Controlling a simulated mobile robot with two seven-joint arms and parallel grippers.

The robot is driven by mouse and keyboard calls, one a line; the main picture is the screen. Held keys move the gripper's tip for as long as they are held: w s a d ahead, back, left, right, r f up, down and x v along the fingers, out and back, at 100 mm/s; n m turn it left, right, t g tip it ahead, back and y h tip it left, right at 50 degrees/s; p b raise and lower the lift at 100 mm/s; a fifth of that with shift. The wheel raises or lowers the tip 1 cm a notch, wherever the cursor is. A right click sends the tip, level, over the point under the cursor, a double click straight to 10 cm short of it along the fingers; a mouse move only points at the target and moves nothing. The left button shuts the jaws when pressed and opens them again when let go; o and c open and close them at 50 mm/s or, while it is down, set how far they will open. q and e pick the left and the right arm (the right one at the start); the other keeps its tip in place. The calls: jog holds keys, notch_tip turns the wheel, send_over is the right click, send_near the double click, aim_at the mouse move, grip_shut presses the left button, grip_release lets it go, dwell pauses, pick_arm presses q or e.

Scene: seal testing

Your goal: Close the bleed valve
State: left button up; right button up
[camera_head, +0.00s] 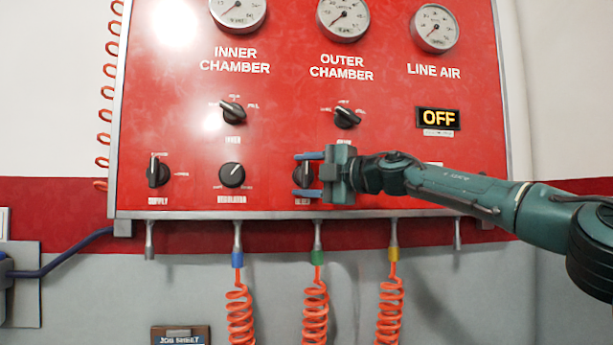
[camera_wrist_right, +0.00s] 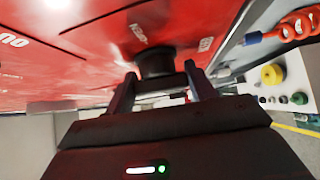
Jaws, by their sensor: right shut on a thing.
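The bleed valve knob (camera_head: 302,174) is a black knob at the bottom of the red panel, right of the regulator knob. Its label is mostly hidden by my gripper. My right gripper (camera_head: 307,175) comes in from the right with one blue finger above the knob and one below it, shut on it. In the right wrist view the dark knob (camera_wrist_right: 155,63) sits between the two fingers of the gripper (camera_wrist_right: 160,80), against the red panel. The knob's pointer direction is hard to tell. My left gripper is not in view.
The red panel (camera_head: 270,140) also carries a supply knob (camera_head: 158,171), a regulator knob (camera_head: 232,175), an inner chamber knob (camera_head: 233,112) and an outer chamber knob (camera_head: 346,117). Gauges line the top. A display (camera_head: 438,119) reads OFF. Orange coiled hoses (camera_head: 315,310) hang below.

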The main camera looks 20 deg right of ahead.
jog(key=shift+a+n+g, duration=0.1)
jog(key=shift+n+g, duration=0.2)
dwell(0.4)
jog(key=o, duration=1)
jog(key=shift+s+d+b, duration=0.25)
jog(key=shift+s+b, duration=0.1)
jog(key=shift+s, duration=0.05)
pick_arm(q)
jog(key=b, duration=0.2)
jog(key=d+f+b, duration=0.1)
jog(key=b, duration=0.2)
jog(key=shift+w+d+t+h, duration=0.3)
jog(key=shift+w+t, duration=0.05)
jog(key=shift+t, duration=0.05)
pick_arm(e)
jog(key=v, duration=1.2)
jog(key=shift+s, duration=0.15)
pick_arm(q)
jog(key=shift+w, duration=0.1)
